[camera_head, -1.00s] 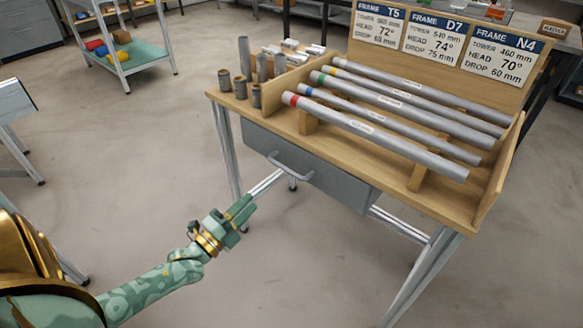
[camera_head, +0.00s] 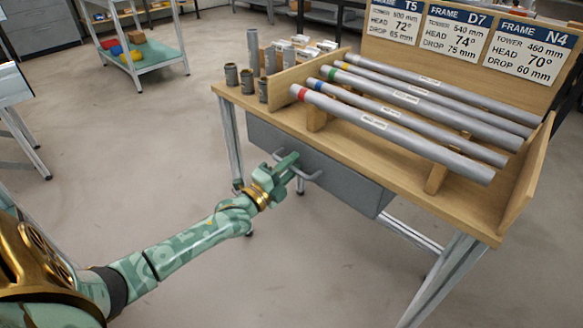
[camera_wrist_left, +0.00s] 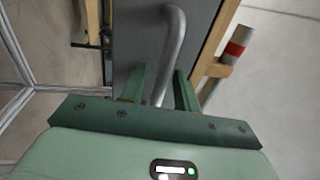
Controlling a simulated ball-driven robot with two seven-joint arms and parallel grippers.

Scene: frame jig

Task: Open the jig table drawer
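The jig table drawer (camera_head: 345,182) has a grey front under the wooden tabletop and looks closed. Its bar handle (camera_head: 314,176) sticks out from the front, and its left part is partly hidden by my left gripper. My left gripper (camera_head: 291,161) is at the handle's left part. In the left wrist view the handle (camera_wrist_left: 174,45) runs down between the two fingers of the gripper (camera_wrist_left: 158,88). The fingers are apart, with a visible gap beside the bar; whether either touches it I cannot tell. My right gripper is not in view.
The jig table (camera_head: 462,228) carries several grey tubes with coloured bands (camera_head: 390,130) and short metal sleeves (camera_head: 247,82). Frame cards (camera_head: 455,35) stand at the back. A shelf cart (camera_head: 150,52) stands at the upper left. The floor before the drawer is clear.

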